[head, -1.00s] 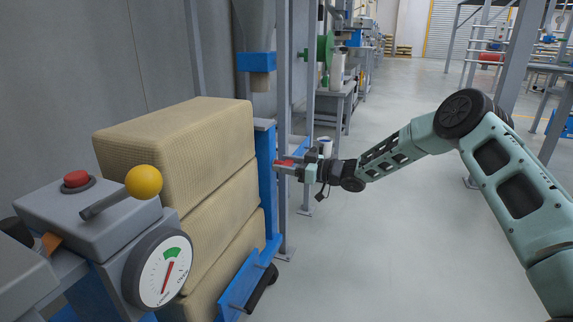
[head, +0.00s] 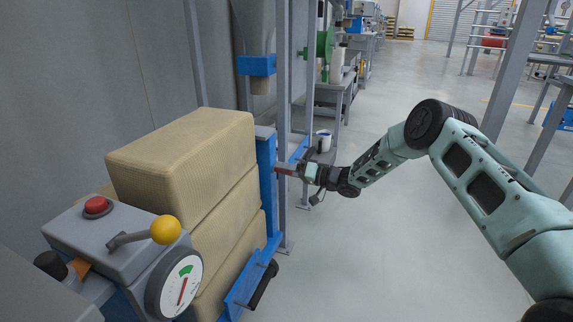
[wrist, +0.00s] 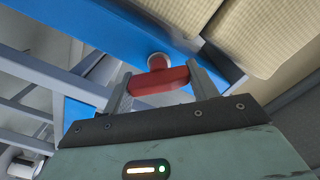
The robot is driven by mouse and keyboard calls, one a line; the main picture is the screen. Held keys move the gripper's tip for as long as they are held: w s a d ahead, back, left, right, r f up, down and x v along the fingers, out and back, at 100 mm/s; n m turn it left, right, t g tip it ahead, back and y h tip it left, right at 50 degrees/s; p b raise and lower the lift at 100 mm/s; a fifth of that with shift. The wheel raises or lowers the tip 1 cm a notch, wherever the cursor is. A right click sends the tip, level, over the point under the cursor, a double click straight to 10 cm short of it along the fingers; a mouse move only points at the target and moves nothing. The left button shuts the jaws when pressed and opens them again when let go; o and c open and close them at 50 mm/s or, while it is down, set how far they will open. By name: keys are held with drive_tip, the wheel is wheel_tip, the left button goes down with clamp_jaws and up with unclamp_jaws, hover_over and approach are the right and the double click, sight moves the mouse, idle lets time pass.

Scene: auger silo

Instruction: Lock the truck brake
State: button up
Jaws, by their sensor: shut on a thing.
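A red handle (wrist: 160,81) on a short round stem sticks out from the blue frame (wrist: 150,28) of the truck in the wrist view. My gripper (wrist: 163,84) has one finger on each side of the handle and is shut on it. In the head view my gripper (head: 291,169) reaches in from the right to the blue upright (head: 266,185) beside the sack stack. Only a little red of the handle shows there. I cannot tell from these frames whether the brake is locked.
Tan sacks (head: 185,155) are stacked on the truck. A grey control box with a yellow-knobbed lever (head: 165,229), a red button (head: 97,206) and a dial (head: 180,288) stands at lower left. A grey post (head: 284,100) is close to my gripper.

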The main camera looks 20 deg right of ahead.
drive_tip(key=m+p, duration=0.1)
drive_tip(key=m, duration=0.3)
drive_tip(key=shift+d+f+m, duration=0.1)
drive_tip(key=shift+m, duration=0.2)
drive_tip(key=shift+f+m+p, duration=0.15)
drive_tip(key=shift+m+p, duration=0.4)
drive_tip(key=shift+m, duration=1.35)
drive_tip(key=o, duration=1)
drive_tip(key=p+v, duration=0.4)
drive_tip(key=v, duration=1.3)
drive_tip(key=shift+s+d, duration=0.1)
